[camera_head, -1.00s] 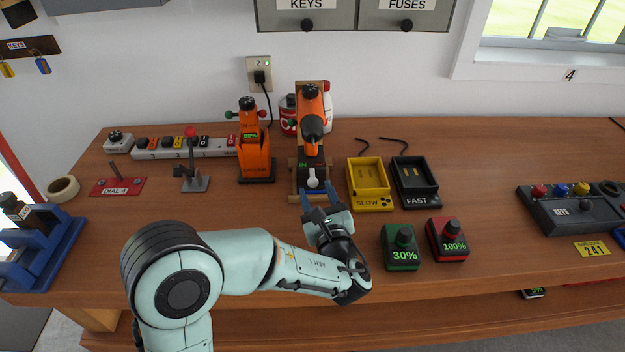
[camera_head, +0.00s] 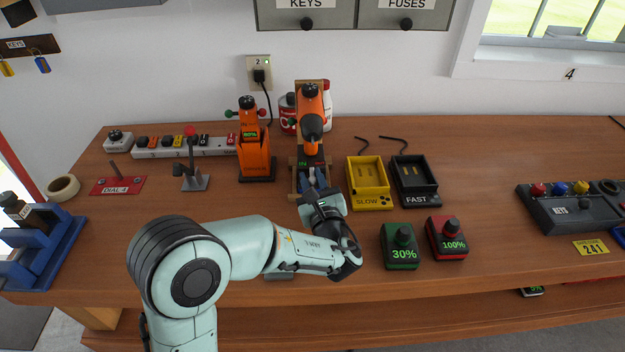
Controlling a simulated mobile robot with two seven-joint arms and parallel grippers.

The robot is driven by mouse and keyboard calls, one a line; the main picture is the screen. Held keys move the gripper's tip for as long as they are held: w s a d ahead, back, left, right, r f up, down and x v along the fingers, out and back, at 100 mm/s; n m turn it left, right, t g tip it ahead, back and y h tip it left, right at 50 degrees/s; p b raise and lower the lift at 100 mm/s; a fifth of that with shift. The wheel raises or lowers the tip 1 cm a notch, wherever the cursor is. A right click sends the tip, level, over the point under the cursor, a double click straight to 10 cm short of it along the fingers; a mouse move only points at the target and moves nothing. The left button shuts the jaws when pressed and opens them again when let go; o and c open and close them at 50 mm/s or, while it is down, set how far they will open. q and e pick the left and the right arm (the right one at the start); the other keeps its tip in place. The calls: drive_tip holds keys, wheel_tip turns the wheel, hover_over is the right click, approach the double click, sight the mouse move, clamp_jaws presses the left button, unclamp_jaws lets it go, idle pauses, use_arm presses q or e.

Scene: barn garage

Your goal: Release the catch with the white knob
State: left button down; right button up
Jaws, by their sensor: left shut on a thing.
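The white knob (camera_head: 312,176) sits at the front foot of an orange and black drill (camera_head: 311,105), which stands in a wooden cradle (camera_head: 294,178) against the wall. My left gripper (camera_head: 313,188) reaches the knob from the front, and its fingers are shut on it. The fingers and wrist hide the lower part of the knob and the catch. My right gripper does not show.
The yellow SLOW charger (camera_head: 369,182) and black FAST charger (camera_head: 414,181) lie close on the right. Green 30% (camera_head: 401,248) and red 100% (camera_head: 447,239) batteries stand right of my wrist.

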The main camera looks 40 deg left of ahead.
use_arm(q)
drive_tip(key=shift+s+d, duration=0.5)
drive_tip(key=shift+s, duration=0.2)
drive_tip(key=c, duration=0.9)
unclamp_jaws()
drive_tip(key=shift+c, duration=0.2)
drive_tip(key=b+v, duration=0.1)
drive_tip(key=v, duration=1.2)
drive_tip(key=shift+d, duration=0.2)
